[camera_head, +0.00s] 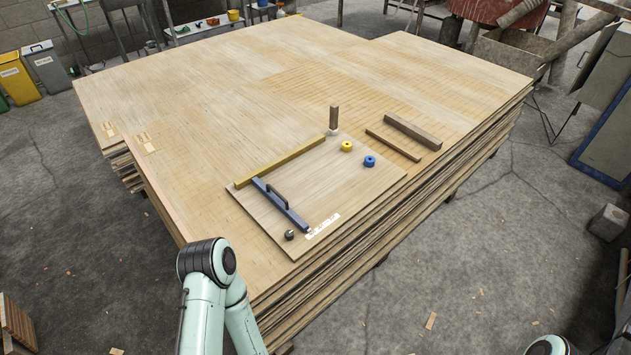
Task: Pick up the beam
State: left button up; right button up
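Several long pieces could be the beam, and I cannot tell which is meant. A blue-grey bar with a black handle (280,205) lies on a thin board (340,200) on the veneer stack. A yellowish wooden strip (281,162) lies along the board's far left edge. To the right, a dark brown bar (412,133) and a thinner brown strip (393,145) lie roughly parallel. A short wooden block (334,117) stands upright on a white base. Neither of my grippers is in view; only arm links show at the bottom edge.
A yellow ring (347,146), a blue ring (370,161) and a dark round knob (289,235) sit on or near the board, with a white label (322,226). The far veneer stack (230,75) is mostly clear. Bins (45,68) stand at left, a grey block (607,222) at right.

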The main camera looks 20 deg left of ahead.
aim_at(432, 143)
jog(key=i+l+z, duration=0.15)
jog(key=z, duration=0.35)
jog(key=i+z, duration=0.2)
jog(key=z, duration=0.3)
jog(key=i, duration=3.2)
jog(key=i+u, duration=0.35)
jog(key=i+l+u, duration=0.1)
jog(key=u, duration=0.3)
jog(key=i+l+u, duration=0.2)
jog(key=u, duration=0.15)
jog(key=i+u, duration=0.1)
jog(key=u, duration=1.65)
